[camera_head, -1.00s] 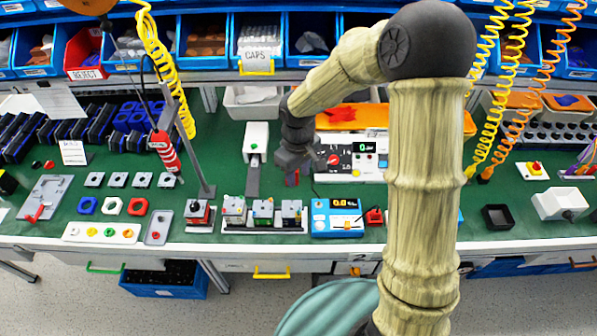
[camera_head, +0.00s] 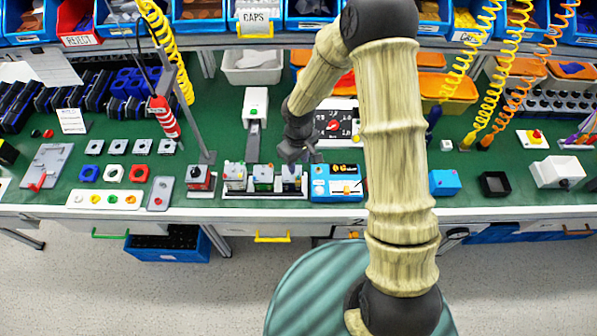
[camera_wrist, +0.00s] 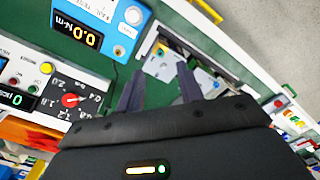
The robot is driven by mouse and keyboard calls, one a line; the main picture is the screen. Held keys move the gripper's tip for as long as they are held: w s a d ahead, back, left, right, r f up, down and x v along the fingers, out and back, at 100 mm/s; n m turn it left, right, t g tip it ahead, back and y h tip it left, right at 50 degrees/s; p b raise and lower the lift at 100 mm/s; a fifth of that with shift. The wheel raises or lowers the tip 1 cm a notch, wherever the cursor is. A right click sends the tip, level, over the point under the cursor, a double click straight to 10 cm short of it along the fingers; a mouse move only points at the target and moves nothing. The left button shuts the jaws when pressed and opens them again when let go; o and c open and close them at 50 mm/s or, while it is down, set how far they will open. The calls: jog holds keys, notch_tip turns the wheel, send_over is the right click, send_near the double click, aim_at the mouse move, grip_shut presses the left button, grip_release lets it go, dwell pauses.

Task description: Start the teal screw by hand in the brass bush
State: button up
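My gripper (camera_head: 300,155) hangs at the front middle of the bench, over the right part of a rack of small block units (camera_head: 263,178). In the wrist view its two dark fingers (camera_wrist: 158,92) stand apart with nothing visible between them, so it is open and empty. The fingers cover part of the rack. I cannot make out a teal screw or a brass bush for certain in either view.
A blue torque meter (camera_head: 336,184) stands right of the rack; a red-and-black switch box (camera_head: 199,178) stands left. A white dial panel (camera_head: 345,125) lies behind. A white strip with coloured rings (camera_head: 104,200) is front left. A striped red tool (camera_head: 163,117) hangs left.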

aim_at(298, 176)
notch_tip(298, 176, down, 7)
jog(key=shift+r+p, duration=0.1)
jog(key=shift+p, duration=0.2)
grip_shut()
